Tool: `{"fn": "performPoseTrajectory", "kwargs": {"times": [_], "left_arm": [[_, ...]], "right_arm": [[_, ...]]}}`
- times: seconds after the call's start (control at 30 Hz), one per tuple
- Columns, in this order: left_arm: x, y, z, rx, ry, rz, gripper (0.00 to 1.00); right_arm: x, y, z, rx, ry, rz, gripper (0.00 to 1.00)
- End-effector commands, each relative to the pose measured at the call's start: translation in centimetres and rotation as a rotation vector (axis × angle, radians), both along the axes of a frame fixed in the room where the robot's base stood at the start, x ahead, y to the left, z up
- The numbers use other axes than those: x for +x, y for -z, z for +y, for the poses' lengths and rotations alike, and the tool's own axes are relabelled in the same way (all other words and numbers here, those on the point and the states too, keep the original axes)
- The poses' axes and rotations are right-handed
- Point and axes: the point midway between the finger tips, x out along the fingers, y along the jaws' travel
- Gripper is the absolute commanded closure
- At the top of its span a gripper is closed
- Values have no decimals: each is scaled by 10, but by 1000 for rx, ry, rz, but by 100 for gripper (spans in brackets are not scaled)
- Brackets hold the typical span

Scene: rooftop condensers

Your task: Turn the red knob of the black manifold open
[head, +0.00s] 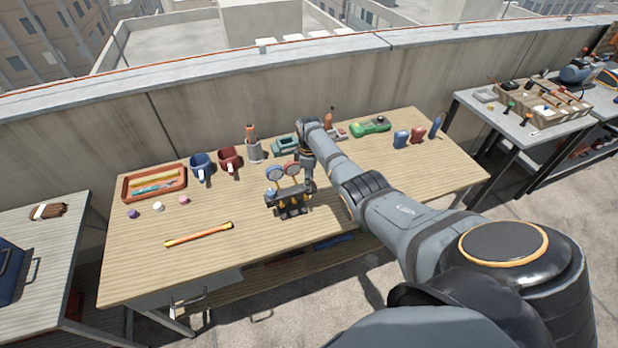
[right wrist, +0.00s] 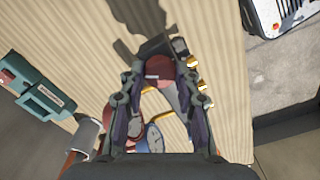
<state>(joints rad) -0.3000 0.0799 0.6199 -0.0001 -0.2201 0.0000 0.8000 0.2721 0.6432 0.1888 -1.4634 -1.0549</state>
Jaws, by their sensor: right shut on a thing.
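The black manifold (head: 291,211) stands on the wooden bench in the head view, with brass fittings on its front side and a blue and a red gauge (head: 274,174) above it. The red knob (right wrist: 159,68) shows in the right wrist view, between my right fingertips. My right gripper (head: 309,188) points down at the right end of the manifold and is shut on the red knob; it also shows in the right wrist view (right wrist: 162,75). In the head view my gripper hides the knob. How far the knob is turned cannot be told. My left gripper is not in view.
The wooden bench (head: 240,262) is mostly clear in front, with an orange-yellow stick (head: 199,235) left of the manifold.

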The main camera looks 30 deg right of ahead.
Motion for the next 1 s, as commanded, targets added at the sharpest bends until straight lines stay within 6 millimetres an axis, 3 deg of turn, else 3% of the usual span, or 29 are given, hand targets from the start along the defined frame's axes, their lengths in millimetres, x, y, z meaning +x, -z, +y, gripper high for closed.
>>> {"fn": "performPoseTrajectory", "kwargs": {"times": [0.5,1.0], "left_arm": [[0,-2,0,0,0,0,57],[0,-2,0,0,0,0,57]], "right_arm": [[0,0,1,3,-400,0,99],[0,0,1,3,-526,0,99]]}}
